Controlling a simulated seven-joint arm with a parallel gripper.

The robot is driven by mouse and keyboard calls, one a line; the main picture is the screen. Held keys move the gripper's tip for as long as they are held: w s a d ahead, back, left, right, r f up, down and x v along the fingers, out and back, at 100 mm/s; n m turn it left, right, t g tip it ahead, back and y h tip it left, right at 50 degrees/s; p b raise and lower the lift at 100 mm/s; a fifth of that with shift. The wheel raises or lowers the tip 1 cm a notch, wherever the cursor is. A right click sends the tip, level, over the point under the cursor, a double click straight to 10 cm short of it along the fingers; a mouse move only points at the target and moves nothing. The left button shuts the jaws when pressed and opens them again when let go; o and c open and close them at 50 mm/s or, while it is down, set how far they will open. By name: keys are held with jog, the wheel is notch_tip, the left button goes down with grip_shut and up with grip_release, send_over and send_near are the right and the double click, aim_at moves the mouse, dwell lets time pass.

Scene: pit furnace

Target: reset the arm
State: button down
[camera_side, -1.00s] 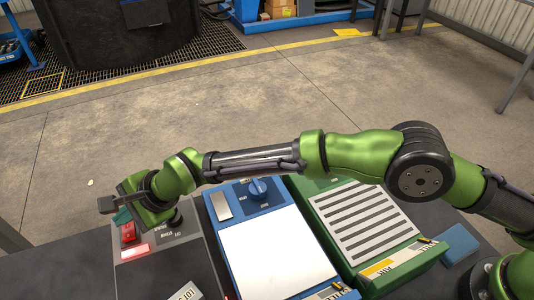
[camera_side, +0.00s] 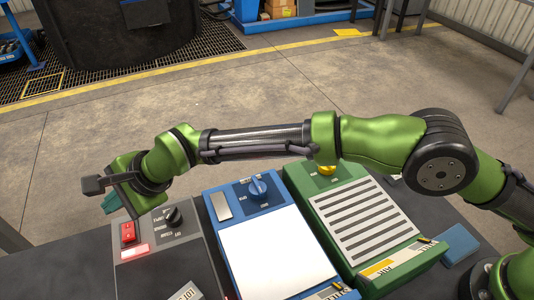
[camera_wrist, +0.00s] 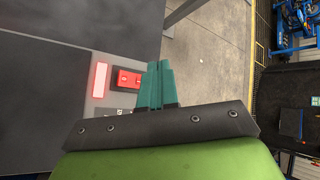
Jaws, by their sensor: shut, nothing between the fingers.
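My gripper (camera_side: 111,203) is at the left in the side view, at the end of my green arm. Its teal fingers also show in the wrist view (camera_wrist: 157,84), closed together with nothing between them. It hangs above and just beyond the red rocker switch (camera_side: 128,232) of the grey control box (camera_side: 190,247), apart from it as far as I can tell. The red switch also shows in the wrist view (camera_wrist: 129,79), left of the fingers. A lit red-white indicator (camera_side: 135,251) lies beside the switch. A black knob (camera_side: 173,216) is on the same box.
A blue box (camera_side: 213,215) with a blue knob (camera_side: 258,189) and white panel stands in the middle. A green box (camera_side: 323,225) with a slotted top and yellow knob (camera_side: 327,169) stands right of it. A blue block (camera_side: 460,244) lies far right. Open floor lies beyond.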

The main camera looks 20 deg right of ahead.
jog(key=shift+r, duration=0.25)
